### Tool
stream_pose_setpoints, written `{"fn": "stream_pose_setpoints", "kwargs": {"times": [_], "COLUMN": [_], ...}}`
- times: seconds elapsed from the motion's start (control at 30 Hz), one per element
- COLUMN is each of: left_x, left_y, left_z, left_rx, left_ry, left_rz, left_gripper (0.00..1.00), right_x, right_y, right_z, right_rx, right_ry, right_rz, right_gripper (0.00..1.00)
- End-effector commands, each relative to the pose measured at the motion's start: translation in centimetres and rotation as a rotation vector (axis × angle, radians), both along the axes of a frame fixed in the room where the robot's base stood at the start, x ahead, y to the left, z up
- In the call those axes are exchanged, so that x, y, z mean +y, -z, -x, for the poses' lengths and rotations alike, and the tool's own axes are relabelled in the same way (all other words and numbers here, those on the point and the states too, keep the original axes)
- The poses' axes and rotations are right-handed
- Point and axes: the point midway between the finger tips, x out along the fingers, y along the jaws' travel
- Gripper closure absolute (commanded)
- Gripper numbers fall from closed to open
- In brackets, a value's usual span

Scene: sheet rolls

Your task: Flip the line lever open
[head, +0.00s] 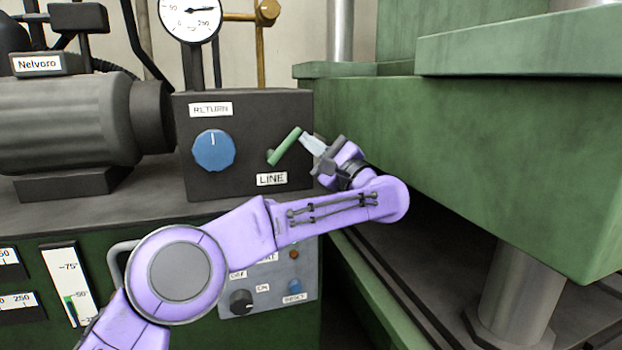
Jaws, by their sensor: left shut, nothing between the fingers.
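The line lever (284,147) is a green bar on the front of a dark box (245,175), just above the "LINE" label. It is tilted, with its upper end to the right. My left gripper (306,139) is shut, with its fingertips right beside the upper end of the lever. I cannot tell whether the tips touch the lever. My right gripper is not in view.
A blue "RETURN" knob (213,151) sits left of the lever. A pressure gauge (189,14) stands above the box, and a grey motor (75,122) is at the left. Green press blocks (480,150) crowd the right side. A control panel (268,283) is below.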

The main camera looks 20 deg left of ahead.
Motion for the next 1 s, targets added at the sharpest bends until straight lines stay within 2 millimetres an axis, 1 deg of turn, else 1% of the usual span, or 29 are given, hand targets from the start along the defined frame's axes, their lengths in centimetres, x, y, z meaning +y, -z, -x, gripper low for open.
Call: {"fn": "stream_pose_setpoints", "kwargs": {"times": [0.2, 0.5, 0.8, 1.0], "left_x": [0.8, 2.1, 3.2, 3.6], "left_y": [-1.7, -3.2, -4.0, -4.3], "left_z": [0.5, 1.4, 2.1, 2.4], "left_rx": [-0.116, -0.267, -0.375, -0.415], "left_ry": [-0.002, -0.002, -0.002, -0.002], "left_rz": [0.171, 0.394, 0.554, 0.612], "left_gripper": [1.00, 1.00, 1.00, 1.00], "right_x": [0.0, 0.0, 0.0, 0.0], "right_y": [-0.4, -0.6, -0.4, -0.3], "right_z": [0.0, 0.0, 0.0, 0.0], "right_rx": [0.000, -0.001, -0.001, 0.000], "right_ry": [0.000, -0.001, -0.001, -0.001], "right_rz": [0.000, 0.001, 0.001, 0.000], "right_gripper": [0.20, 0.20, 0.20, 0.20]}}
